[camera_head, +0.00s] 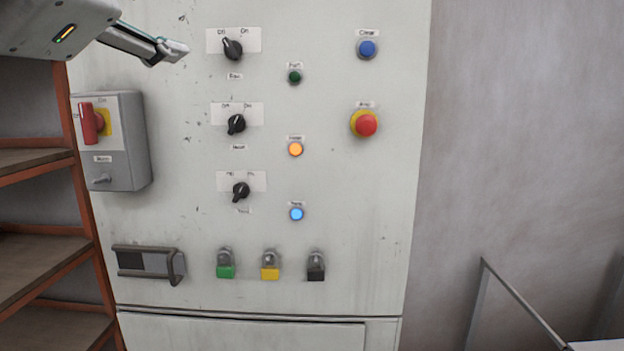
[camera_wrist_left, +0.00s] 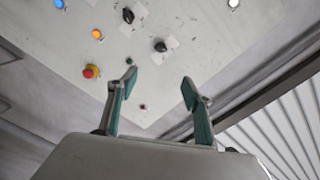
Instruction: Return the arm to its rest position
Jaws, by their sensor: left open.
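My left gripper (camera_head: 172,50) comes in at the top left of the head view, in front of the upper left part of the control cabinet (camera_head: 340,200). Only part of it shows there. In the left wrist view its two fingers (camera_wrist_left: 158,84) stand apart with nothing between them, and the cabinet's panel (camera_wrist_left: 165,90) lies beyond. My right gripper is not in either view.
The panel carries three black rotary switches (camera_head: 236,124), an orange lamp (camera_head: 295,149), a blue lamp (camera_head: 296,214) and a red emergency button (camera_head: 366,123). A grey box with a red switch (camera_head: 90,123) juts out at left. Shelves (camera_head: 38,250) stand left; padlocks (camera_head: 270,267) hang below.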

